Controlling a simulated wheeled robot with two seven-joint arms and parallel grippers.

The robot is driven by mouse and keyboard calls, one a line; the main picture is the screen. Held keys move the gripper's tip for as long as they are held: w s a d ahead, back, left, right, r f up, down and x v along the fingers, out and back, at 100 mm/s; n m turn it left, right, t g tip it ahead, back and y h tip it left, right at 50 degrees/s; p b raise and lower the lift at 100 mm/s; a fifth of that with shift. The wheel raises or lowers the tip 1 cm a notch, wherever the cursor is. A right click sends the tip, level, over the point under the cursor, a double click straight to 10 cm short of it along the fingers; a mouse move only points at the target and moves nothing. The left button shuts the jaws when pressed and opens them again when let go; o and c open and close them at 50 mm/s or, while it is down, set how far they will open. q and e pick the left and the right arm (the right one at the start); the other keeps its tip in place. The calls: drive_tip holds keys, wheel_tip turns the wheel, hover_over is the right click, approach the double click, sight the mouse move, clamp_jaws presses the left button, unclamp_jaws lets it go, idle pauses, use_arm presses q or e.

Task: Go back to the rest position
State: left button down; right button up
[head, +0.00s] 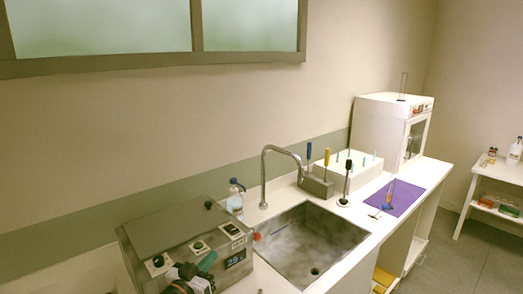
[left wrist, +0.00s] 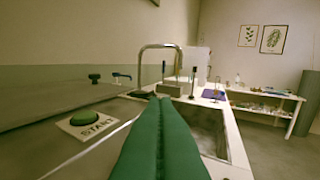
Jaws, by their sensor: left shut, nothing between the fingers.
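My left gripper (head: 207,262) shows at the bottom of the head view, in front of the panel of a grey metal machine (head: 165,228). In the left wrist view its two green fingers (left wrist: 160,98) lie together along their length, shut with nothing between them. They point toward the sink and faucet. A green START button (left wrist: 88,118) on a white plate lies to the left of the fingers. I cannot tell how far the fingers are from the machine's panel. My right gripper is not in view.
A steel sink (head: 318,262) lies right of the machine, with a tall curved faucet (head: 265,165) behind it. A bottle (head: 235,199) stands beside the machine. Farther along are a tool holder (head: 318,186), a purple mat (head: 405,194) and a white cabinet (head: 378,130).

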use_arm(q)
drive_tip(key=s+a+f+n+g+y, duration=0.1)
drive_tip(key=s+f+n+g+y, duration=0.15)
drive_tip(key=s+f, duration=0.4)
drive_tip(key=s+a+f+n+g+y, duration=0.15)
drive_tip(key=s+f+y, duration=0.25)
drive_tip(key=s, duration=0.5)
drive_tip(key=s+a+f+m+g, duration=0.1)
drive_tip(key=s+a+g, duration=0.15)
drive_tip(key=s, duration=0.55)
drive_tip(key=s+a+f+g, duration=0.15)
drive_tip(key=s+g, duration=0.25)
drive_tip(key=s, duration=0.4)
drive_tip(key=s+a+f+m+g, duration=0.1)
drive_tip(key=s+f+g, duration=0.15)
drive_tip(key=s, duration=0.55)
wheel_tip(320, 180, down, 27)
drive_tip(key=s+g+b, duration=0.1)
drive_tip(key=b, duration=0.2)
drive_tip(key=s+a+f+g+b, duration=0.1)
drive_tip(key=s+a+f+b, duration=0.1)
drive_tip(key=s+f, duration=1.4)
wheel_tip(320, 180, down, 3)
drive_tip(key=shift+s+a+f+y, duration=0.15)
drive_tip(key=shift+s+a+y, duration=0.1)
drive_tip(key=shift+y, duration=0.2)
